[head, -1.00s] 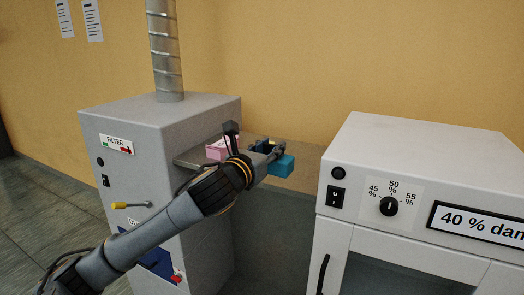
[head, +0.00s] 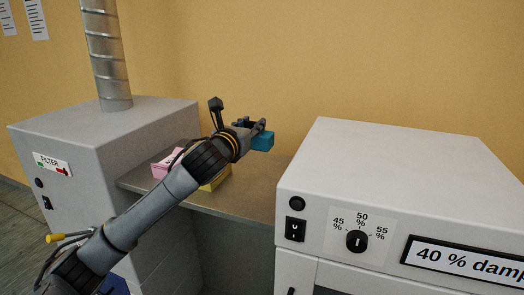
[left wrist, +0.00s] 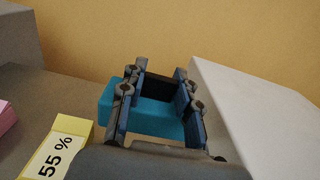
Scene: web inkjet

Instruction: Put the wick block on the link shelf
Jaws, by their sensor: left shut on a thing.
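A teal block (head: 262,141), which I take for the wick block, is held in my left gripper (head: 251,127). The gripper is shut on it. In the left wrist view the teal block (left wrist: 150,119) lies between the two fingers (left wrist: 158,82). The grey-brown shelf (head: 246,190) between the two cabinets looks like the link shelf. The block shows above the back of this shelf, against the wall, and looks clear of it. My right gripper is not in view.
A pink block (head: 164,163) and a yellow block (head: 216,180), marked 55 % in the left wrist view (left wrist: 57,150), rest on the shelf's left part. The grey filter cabinet (head: 130,125) stands left, the white cabinet (head: 400,160) right. The shelf's right part is bare.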

